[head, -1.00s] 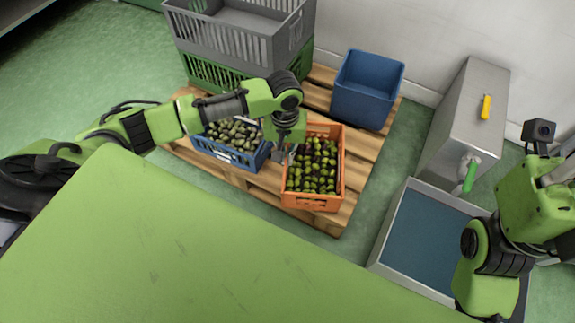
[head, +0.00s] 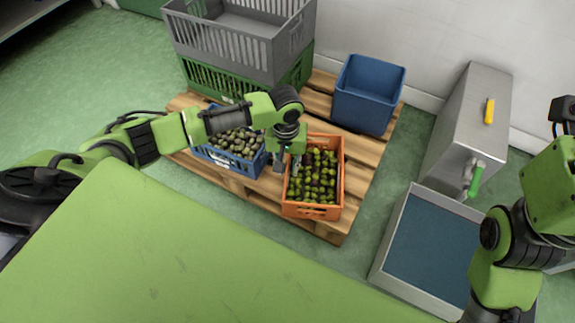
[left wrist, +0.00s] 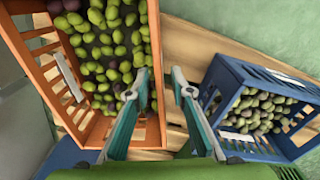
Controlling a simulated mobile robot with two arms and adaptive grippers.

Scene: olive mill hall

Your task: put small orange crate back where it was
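The small orange crate (head: 312,212), filled with green and dark olives, sits on the front part of the wooden pallet (head: 364,170). It also shows at upper left in the left wrist view (left wrist: 47,72). My left gripper (head: 287,166) is at the crate's left long wall. In the left wrist view its fingers (left wrist: 161,85) are apart, with the crate's wall showing between them; one finger is over the olives and the other is outside. Contact with the wall is not clear. My right arm is at the right edge; its gripper is out of frame.
A blue crate of olives (head: 231,165) stands close on the left of the orange one. A grey crate (head: 221,42) on a green crate (head: 215,81) and a blue bin (head: 364,108) stand behind. A metal tank (head: 399,262) is at right.

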